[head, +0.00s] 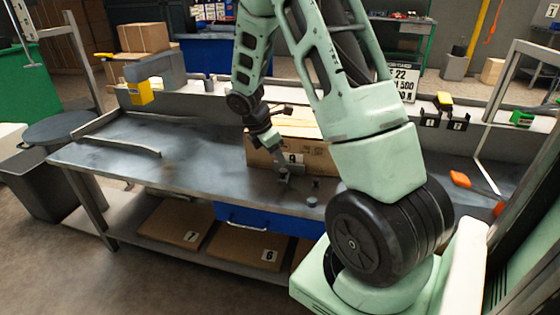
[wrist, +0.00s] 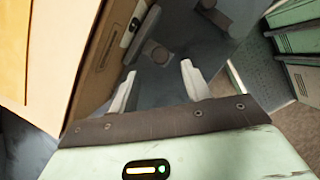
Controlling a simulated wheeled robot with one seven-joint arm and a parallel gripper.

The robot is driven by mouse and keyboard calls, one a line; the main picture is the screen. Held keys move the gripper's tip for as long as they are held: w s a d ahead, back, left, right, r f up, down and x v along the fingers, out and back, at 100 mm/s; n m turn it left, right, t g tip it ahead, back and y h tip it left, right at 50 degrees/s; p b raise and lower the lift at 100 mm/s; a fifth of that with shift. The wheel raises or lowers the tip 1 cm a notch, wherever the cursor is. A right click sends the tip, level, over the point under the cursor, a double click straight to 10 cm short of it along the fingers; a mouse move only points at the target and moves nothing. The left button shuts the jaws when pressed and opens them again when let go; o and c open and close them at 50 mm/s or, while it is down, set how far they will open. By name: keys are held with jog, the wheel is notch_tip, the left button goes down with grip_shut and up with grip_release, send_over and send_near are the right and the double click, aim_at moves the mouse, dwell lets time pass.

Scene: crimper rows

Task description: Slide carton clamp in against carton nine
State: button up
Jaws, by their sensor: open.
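Carton nine (head: 318,158) is a brown box with a "9" label, standing on the grey workbench (head: 130,150). In the wrist view its cardboard side (wrist: 110,55) stands on the left. My gripper (head: 278,158) is in front of the carton, pointing down. In the wrist view the pale fingers of my gripper (wrist: 157,76) are apart, with nothing clearly held between them. A dark grey piece that looks like the carton clamp (head: 284,179) is on the bench just below my gripper. It also shows just beyond the fingertips in the wrist view (wrist: 155,51). Whether it touches the carton is unclear.
Small dark knobs (head: 312,201) sit near the bench's front edge, above a blue drawer (head: 255,218). A bent bar (head: 133,147) lies on the left half, which is otherwise mostly clear. Cartons seven (head: 172,222) and six (head: 245,243) are on the lower shelf.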

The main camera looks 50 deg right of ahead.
jog(key=p+v, duration=0.2)
jog(key=v, duration=0.9)
jog(key=shift+r, duration=0.3)
jog(key=shift+a, duration=0.1)
